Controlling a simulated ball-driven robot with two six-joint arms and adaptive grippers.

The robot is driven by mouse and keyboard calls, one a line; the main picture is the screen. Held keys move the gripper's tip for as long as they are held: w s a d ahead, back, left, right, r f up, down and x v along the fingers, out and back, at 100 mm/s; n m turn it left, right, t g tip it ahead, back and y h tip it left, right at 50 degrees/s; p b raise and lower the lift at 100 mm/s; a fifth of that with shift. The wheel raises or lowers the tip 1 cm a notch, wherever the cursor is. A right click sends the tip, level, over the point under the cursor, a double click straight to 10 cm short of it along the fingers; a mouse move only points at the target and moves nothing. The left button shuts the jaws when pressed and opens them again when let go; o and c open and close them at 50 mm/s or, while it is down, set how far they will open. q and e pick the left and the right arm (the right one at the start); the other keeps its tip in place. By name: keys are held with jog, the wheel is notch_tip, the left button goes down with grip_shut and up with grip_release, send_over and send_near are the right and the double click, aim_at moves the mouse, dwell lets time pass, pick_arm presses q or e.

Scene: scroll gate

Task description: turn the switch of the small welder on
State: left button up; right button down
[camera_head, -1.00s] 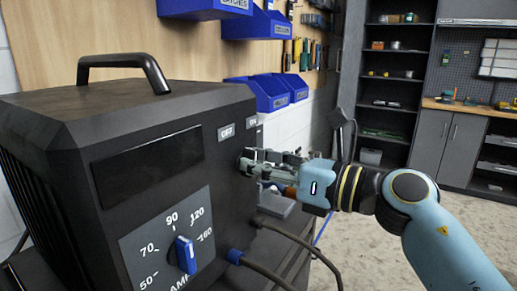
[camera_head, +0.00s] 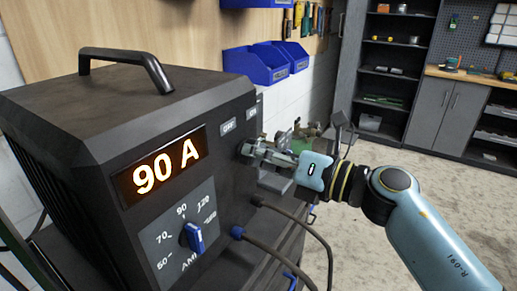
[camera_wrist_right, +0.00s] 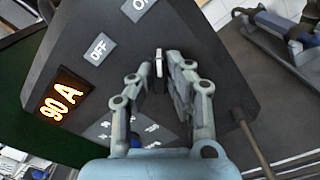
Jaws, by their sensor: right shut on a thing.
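The small welder (camera_head: 100,110) is a dark box with a black top handle, at the left in the head view. Its display (camera_head: 158,172) is lit and reads "90 A". Below it is a blue amp knob (camera_head: 193,237). The OFF label (camera_head: 228,127) and ON label (camera_head: 251,112) sit on the front, above the switch. In the right wrist view the switch (camera_wrist_right: 158,66) is a small pale lever between the fingertips. My right gripper (camera_head: 250,150) is shut on it; it also shows in the right wrist view (camera_wrist_right: 158,75). My left gripper is not in view.
Cables (camera_head: 315,232) hang from the welder's front. A vise-like tool (camera_head: 300,135) stands behind my right gripper. Blue bins (camera_head: 262,63) hang on the wall. Shelves (camera_head: 393,70) and a cabinet (camera_head: 447,115) stand at the back, with open floor before them.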

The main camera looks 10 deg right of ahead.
dwell(0.3)
jog(key=c, duration=1.3)
grip_release()
jog(key=shift+c, duration=0.2)
jog(key=v, duration=1.2)
